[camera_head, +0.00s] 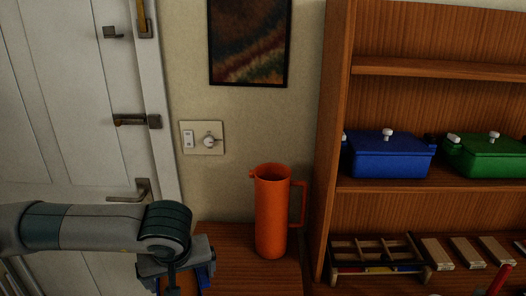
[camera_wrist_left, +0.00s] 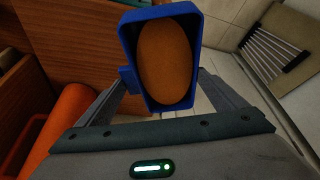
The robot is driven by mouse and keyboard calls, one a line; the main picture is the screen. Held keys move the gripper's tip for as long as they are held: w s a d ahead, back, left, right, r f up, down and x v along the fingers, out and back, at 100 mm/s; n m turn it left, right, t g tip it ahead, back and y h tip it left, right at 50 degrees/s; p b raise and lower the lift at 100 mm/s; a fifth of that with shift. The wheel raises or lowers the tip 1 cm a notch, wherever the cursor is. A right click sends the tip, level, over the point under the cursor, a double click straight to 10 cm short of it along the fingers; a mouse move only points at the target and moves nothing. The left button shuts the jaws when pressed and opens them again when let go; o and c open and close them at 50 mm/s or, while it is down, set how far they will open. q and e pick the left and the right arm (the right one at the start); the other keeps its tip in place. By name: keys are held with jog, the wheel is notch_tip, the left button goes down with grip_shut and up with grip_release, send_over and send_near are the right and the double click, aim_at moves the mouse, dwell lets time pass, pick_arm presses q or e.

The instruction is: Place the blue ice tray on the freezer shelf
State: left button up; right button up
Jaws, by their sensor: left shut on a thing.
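My left gripper (camera_head: 178,280) is low at the left of the head view, in front of the wooden surface. It is shut on a blue tray-like thing (camera_wrist_left: 130,45). In the left wrist view this thing is held between both fingers, with its long side running away from the palm. It has a thick blue rim around a brown-orange oval; I cannot tell whether that is a filling or an opening. In the head view only a small blue part shows behind the gripper. No freezer shelf can be made out. My right gripper is not in view.
An orange pitcher (camera_head: 271,215) stands on the wooden surface (camera_head: 230,245), right of my left gripper. A wooden shelf unit (camera_head: 335,150) at right holds a blue pot (camera_head: 388,160), a green pot (camera_head: 488,162) and a divided wooden box (camera_head: 375,250). A white door (camera_head: 85,120) is at left.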

pick_arm(q)
jog(key=m, duration=0.1)
jog(key=w+a+m+h, duration=0.1)
jog(key=a+m, duration=0.1)
jog(key=m, duration=0.1)
jog(key=shift+w+a+r+h, duration=0.2)
jog(key=shift+w+h, duration=0.1)
jog(key=shift+w, duration=0.05)
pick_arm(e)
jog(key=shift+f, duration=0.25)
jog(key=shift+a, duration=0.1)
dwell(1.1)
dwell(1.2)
pick_arm(q)
jog(key=shift+w, duration=0.1)
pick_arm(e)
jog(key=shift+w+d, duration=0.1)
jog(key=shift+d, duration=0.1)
